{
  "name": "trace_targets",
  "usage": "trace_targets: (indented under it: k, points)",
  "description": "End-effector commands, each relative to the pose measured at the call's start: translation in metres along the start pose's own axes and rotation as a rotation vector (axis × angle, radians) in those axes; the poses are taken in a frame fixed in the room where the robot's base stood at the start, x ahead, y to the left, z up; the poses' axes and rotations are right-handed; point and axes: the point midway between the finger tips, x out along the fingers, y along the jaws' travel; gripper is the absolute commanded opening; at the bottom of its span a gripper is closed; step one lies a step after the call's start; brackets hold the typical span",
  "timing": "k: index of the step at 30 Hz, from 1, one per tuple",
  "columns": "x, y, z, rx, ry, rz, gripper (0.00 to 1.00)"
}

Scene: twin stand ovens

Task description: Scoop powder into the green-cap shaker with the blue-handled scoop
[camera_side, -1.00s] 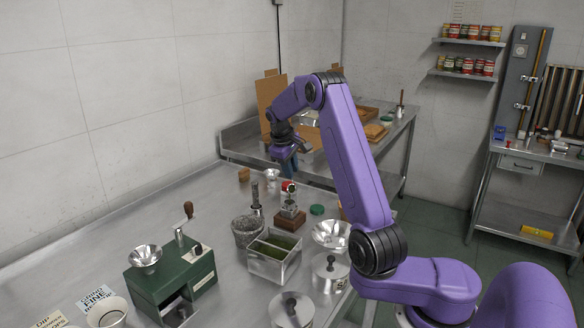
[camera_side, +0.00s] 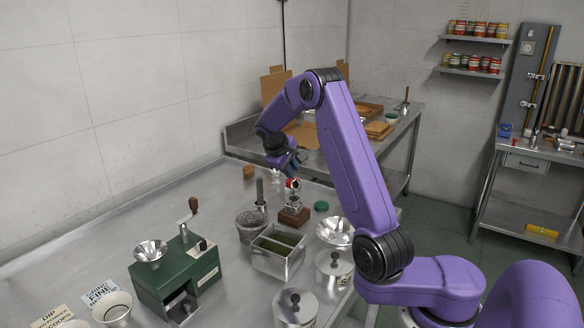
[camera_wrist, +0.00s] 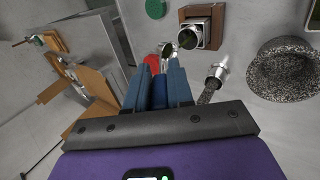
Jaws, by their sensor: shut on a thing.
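Green powder fills part of the metal tub (camera_side: 292,265).
A stone mortar (camera_side: 250,229) and an upright metal tool (camera_side: 260,196) stand left of the block. A green grinder (camera_side: 180,273), a metal funnel bowl (camera_side: 336,231) and lidded pots (camera_side: 333,268) stand nearer. A red round thing (camera_wrist: 152,62) is near my fingertips.

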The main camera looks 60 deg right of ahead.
Motion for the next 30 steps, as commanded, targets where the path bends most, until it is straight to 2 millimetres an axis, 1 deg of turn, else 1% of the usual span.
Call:
trace_targets:
  k: [30]
  points:
    - [-0.004,-0.026,0.000,-0.004,0.000,0.268,0.00]
